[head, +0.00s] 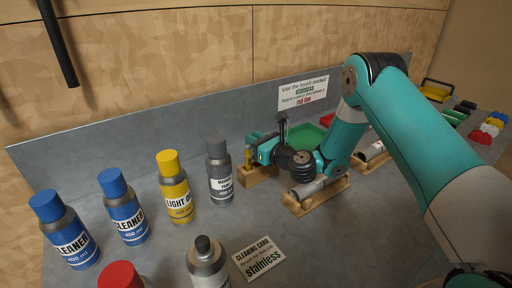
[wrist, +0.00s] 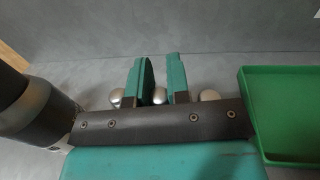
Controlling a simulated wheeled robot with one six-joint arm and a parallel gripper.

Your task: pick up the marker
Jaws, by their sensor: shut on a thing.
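My gripper (head: 262,152) is over a small wooden block (head: 258,177) in the middle of the head view. In the wrist view its two teal fingers (wrist: 160,82) are shut on a slim thing, which I take to be the marker (wrist: 158,96); only its rounded silver end shows between them. Similar silver ends show just left (wrist: 117,97) and right (wrist: 208,95) of the fingers. In the head view the gripper hides most of what stands in the block, and a bit of yellow shows beside it. I cannot tell whether the marker is clear of the block.
A grey can (head: 220,172) stands close left of the gripper, with yellow (head: 175,188) and blue-capped (head: 126,207) cans farther left. A green tray (wrist: 280,85) lies to the right. A wooden cradle (head: 314,197) with a metal cylinder is in front. A card (head: 258,257) lies nearer.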

